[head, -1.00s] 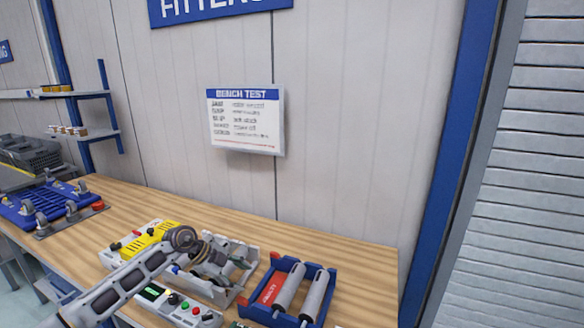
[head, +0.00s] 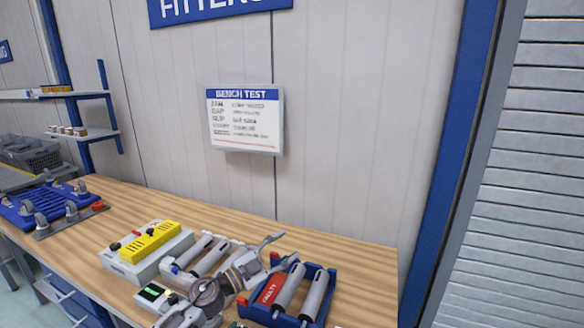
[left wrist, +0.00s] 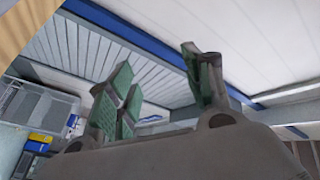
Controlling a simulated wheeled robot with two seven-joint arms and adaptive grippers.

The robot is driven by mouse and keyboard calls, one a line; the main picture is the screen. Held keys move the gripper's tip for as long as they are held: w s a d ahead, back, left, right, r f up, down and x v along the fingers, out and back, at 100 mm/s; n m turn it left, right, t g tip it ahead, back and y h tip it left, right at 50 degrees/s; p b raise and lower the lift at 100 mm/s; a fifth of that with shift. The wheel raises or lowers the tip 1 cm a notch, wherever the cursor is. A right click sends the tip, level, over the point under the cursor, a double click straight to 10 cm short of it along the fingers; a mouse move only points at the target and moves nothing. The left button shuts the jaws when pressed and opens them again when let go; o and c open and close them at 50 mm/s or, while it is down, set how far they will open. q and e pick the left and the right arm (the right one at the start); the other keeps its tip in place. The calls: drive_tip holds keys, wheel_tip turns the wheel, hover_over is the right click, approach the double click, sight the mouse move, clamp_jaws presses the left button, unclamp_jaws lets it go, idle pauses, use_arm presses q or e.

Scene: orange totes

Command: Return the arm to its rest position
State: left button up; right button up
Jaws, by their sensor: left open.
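My left arm comes in from the bottom of the head view, and its gripper (head: 268,255) points up and to the right. It hangs in front of the gap between the grey roller tray and the blue tray; its height above the bench is hard to tell. In the left wrist view the gripper (left wrist: 160,88) shows two fingers with green pads, spread apart with nothing between them. That camera looks out at the wall and ceiling. My right gripper is in neither view.
The wooden bench (head: 345,262) holds a blue tray (head: 324,302) with two grey rollers and a red label. Left of it are a grey tray with rollers (head: 208,256), a yellow-topped tester (head: 150,243) and a box with a green screen (head: 155,292). Casters sit far left.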

use_arm(q)
drive_tip(key=s+a+f+n+t+y, duration=0.1)
drive_tip(key=s+a+f+n+y, duration=0.3)
drive_tip(key=a+n+y, duration=0.45)
drive_tip(key=s+a+f+n+t+y, duration=0.2)
drive_tip(key=a+f+n+y, duration=0.5)
drive_tip(key=a+n+y, duration=0.15)
drive_tip(key=s+a+f+g+h, duration=0.1)
drive_tip(key=s+f+g, duration=0.55)
drive_tip(key=s, duration=0.55)
drive_tip(key=s+a+f+g+h, duration=0.15)
drive_tip(key=s+f+g, duration=0.45)
drive_tip(key=s, duration=0.7)
wheel_tip(320, 180, down, 34)
drive_tip(key=s, duration=0.3)
drive_tip(key=s+a+f+g, duration=0.1)
drive_tip(key=s+a+f, duration=0.1)
drive_tip(key=s+f, duration=0.7)
drive_tip(key=s+a+f+y, duration=0.1)
drive_tip(key=s+a+f, duration=0.1)
drive_tip(key=s+f, duration=0.8)
drive_tip(key=s, duration=0.2)
drive_tip(key=shift+s+m+g, duration=0.35)
drive_tip(key=shift+s+m, duration=0.05)
